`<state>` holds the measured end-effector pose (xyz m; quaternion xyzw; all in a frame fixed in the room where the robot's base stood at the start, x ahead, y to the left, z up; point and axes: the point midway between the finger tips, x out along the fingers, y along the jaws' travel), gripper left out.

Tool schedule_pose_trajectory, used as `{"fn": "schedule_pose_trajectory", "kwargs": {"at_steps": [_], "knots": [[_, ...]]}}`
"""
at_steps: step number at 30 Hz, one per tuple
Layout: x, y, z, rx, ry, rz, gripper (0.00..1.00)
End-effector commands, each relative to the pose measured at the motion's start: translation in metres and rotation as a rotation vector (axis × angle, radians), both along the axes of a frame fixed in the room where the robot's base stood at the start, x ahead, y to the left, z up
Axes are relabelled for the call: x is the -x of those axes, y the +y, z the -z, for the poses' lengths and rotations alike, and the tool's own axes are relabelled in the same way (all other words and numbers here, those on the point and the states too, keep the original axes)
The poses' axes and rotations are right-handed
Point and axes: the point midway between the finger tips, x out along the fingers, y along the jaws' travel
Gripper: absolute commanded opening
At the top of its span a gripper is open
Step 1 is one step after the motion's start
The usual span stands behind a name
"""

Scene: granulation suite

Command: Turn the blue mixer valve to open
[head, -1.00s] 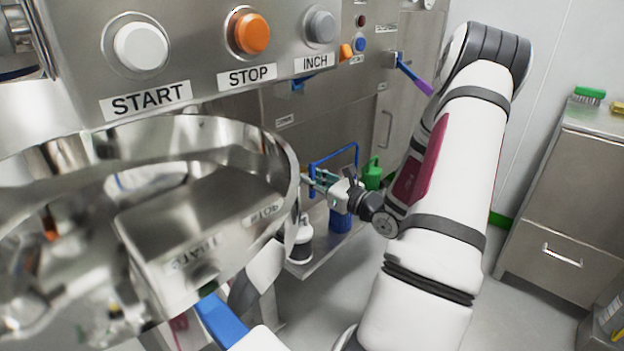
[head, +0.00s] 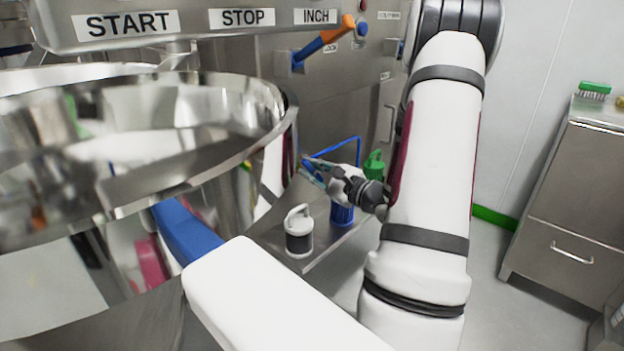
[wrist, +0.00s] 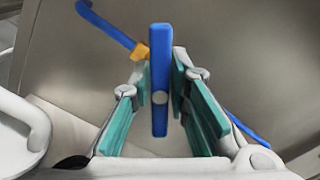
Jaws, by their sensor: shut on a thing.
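The blue mixer valve handle (wrist: 160,85) is a flat blue bar with a pale round spot near its lower end. In the wrist view it stands upright in the picture between the teal finger pads of my gripper (wrist: 160,70), which is shut on it. In the head view my gripper (head: 312,168) reaches left to the valve, just right of the large steel bowl. Only a little blue shows at its fingertips there, so the handle's angle is hard to tell. A yellow-orange collar (wrist: 138,51) shows beside the handle in the wrist view.
A bent blue rod (head: 345,147) runs behind my gripper. The steel bowl (head: 250,110) crowds the left. A white-and-black canister (head: 299,240), a blue container (head: 342,213) and a green can (head: 374,165) stand below and beside. A steel cabinet (head: 565,200) stands right, with open floor before it.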

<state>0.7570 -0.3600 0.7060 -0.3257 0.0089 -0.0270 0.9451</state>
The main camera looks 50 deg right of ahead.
Motion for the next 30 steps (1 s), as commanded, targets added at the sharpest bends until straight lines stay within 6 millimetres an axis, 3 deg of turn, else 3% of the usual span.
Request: {"fn": "schedule_pose_trajectory", "kwargs": {"at_steps": [18, 30], "knots": [[0.0003, 0.0029, 0.0058, 0.575, 0.038, -0.001, 0.00], [0.0007, 0.0025, 0.0074, 0.836, 0.053, 0.001, 0.00]]}}
